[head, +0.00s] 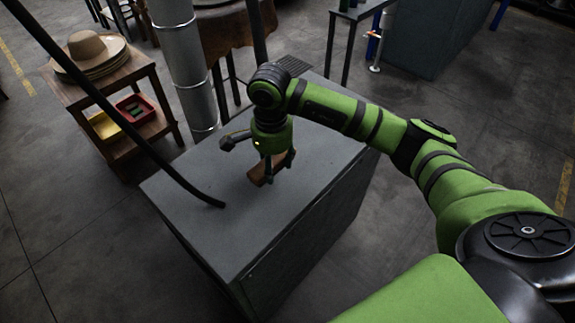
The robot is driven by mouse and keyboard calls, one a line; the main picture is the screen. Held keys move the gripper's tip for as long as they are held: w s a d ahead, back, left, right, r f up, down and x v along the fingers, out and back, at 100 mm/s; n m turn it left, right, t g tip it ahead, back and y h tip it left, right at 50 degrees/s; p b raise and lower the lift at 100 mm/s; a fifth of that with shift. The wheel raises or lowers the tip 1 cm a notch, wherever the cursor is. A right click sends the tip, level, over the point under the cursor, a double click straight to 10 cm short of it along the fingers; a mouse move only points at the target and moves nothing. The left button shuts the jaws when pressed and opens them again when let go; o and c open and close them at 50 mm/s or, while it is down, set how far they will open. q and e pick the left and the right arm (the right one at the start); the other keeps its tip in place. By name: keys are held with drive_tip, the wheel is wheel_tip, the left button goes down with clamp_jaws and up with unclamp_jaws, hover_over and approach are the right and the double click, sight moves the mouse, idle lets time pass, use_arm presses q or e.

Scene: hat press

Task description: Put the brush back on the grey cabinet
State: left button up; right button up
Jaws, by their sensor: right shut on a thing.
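The brush (259,176) is a brown wooden piece under my right gripper (268,173), partly hidden by it. My right gripper points down and is shut on the brush. It holds the brush low over or on the grey cabinet top; I cannot tell whether the brush touches the surface. The grey cabinet (195,189) stands in the middle of the view with a flat, mostly bare top. My left gripper is not in view.
A black hose (140,130) hangs down to the left part of the cabinet top. A metal column (181,60) stands behind the cabinet. At the left, a wooden stand (75,95) holds hats (90,50) and red and yellow trays (135,108). The front of the cabinet top is clear.

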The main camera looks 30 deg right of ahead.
hover_over(288, 179)
wheel_tip(288, 179, down, 3)
drive_tip(key=shift+a+r+p, duration=0.15)
drive_tip(key=shift+p, duration=0.3)
wheel_tip(288, 179, down, 4)
drive_tip(key=shift+r+p, duration=0.25)
drive_tip(key=shift+p, duration=0.45)
drive_tip(key=shift+d+f, duration=0.2)
drive_tip(key=shift+f, duration=0.35)
drive_tip(key=o, duration=1)
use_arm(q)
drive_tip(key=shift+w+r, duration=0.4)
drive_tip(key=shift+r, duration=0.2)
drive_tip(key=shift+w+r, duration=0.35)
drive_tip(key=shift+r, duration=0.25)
